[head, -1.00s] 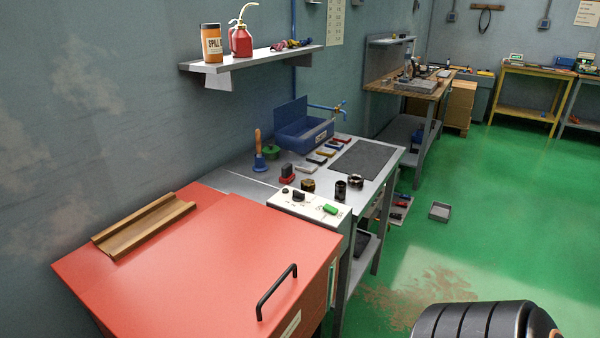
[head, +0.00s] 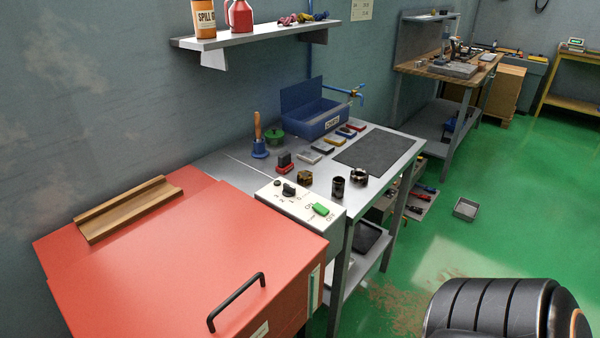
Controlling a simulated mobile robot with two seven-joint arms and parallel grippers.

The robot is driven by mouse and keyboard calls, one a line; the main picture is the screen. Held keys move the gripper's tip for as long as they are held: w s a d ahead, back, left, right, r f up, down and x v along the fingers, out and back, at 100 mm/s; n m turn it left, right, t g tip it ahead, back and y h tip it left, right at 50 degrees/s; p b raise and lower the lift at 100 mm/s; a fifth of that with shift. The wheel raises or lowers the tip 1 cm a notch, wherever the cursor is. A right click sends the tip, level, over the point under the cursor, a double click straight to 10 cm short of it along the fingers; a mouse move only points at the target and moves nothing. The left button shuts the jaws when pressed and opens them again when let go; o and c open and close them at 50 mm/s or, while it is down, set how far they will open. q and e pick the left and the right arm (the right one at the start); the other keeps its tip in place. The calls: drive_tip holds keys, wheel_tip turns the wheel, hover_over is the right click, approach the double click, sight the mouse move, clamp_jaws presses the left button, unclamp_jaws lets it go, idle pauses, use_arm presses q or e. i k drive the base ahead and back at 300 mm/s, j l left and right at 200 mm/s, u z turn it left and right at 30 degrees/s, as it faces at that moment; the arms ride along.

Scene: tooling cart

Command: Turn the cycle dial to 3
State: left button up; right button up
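The cycle dial (head: 289,190) is a black knob on the white control panel (head: 303,218) at the right rear of a red cabinet. Small numerals 3, 2, 1 and 0 are printed near it. The knob is too small to tell which numeral it points at. Neither gripper shows. A black ribbed link of my own arm is at the bottom right, apart from the panel.
The red cabinet lid (head: 170,260) carries a black handle (head: 237,301) and a wooden channel piece (head: 128,208). Behind the panel, a metal bench (head: 315,183) holds a blue box (head: 312,118), dark cylinders and small blocks. A shelf (head: 255,36) overhangs the bench.

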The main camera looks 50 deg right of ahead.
sight(289, 190)
drive_tip(key=k+l, duration=0.1)
drive_tip(key=l, duration=0.5)
drive_tip(key=k+l, duration=0.1)
drive_tip(key=l, duration=0.5)
drive_tip(key=k+l, duration=0.1)
drive_tip(key=l, duration=0.5)
